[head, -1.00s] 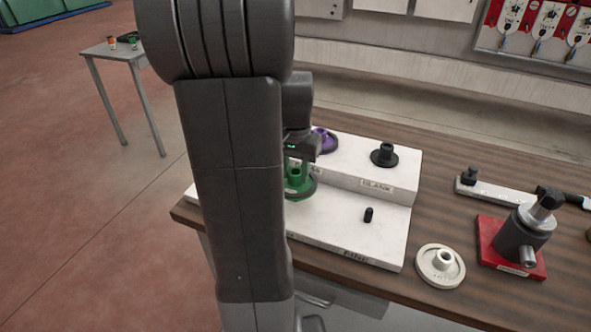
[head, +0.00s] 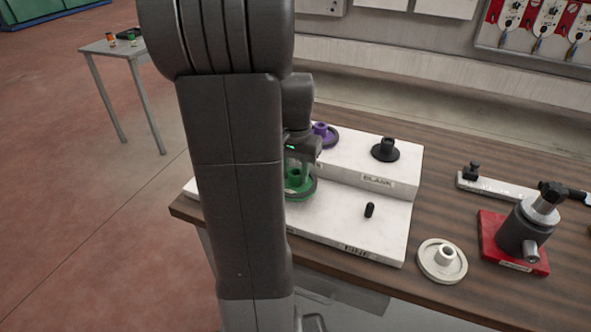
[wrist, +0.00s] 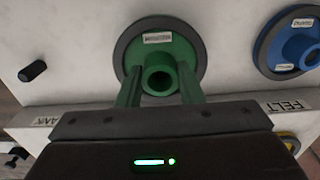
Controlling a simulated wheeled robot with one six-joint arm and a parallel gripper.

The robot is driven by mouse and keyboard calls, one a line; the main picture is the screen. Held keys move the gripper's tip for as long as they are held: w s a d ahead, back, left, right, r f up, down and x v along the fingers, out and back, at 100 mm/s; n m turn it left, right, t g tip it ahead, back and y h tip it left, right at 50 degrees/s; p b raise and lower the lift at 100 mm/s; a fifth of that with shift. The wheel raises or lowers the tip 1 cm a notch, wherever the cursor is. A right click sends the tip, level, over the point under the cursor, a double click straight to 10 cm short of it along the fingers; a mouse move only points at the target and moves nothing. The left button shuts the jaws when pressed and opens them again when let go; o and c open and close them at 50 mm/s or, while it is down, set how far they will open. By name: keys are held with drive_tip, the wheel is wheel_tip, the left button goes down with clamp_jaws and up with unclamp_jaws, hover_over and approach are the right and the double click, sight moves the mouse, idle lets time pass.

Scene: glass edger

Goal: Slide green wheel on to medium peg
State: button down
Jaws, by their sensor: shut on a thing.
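The green wheel (head: 298,190) with a dark rim is over the lower step of the white stand (head: 338,228), partly hidden by my arm in the head view. In the wrist view the green wheel (wrist: 172,55) faces me, with a hollow hub. My gripper (wrist: 160,84) is shut on the hub, one finger on each side. It also shows in the head view (head: 299,172). No peg shows under the wheel, so the medium peg is hidden or out of sight. I cannot tell whether the wheel is around a peg or just above the step.
A bare black peg (head: 369,210) stands on the lower step, right of the wheel. A blue wheel (wrist: 292,45) is on the other side. The upper step holds a purple wheel (head: 324,135) and a black wheel (head: 385,150).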

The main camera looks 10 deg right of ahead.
sight(295, 181)
drive_tip(key=shift+f+b, duration=0.95)
drive_tip(key=shift+f, duration=0.55)
drive_tip(key=c, duration=0.9)
unclamp_jaws()
wheel_tip(295, 181, up, 14)
drive_tip(key=shift+p, duration=0.3)
drive_tip(key=shift+f, duration=0.15)
wheel_tip(295, 181, down, 14)
drive_tip(key=shift+r+b, duration=0.1)
drive_tip(key=shift+b, duration=0.2)
drive_tip(key=shift+r, duration=0.35)
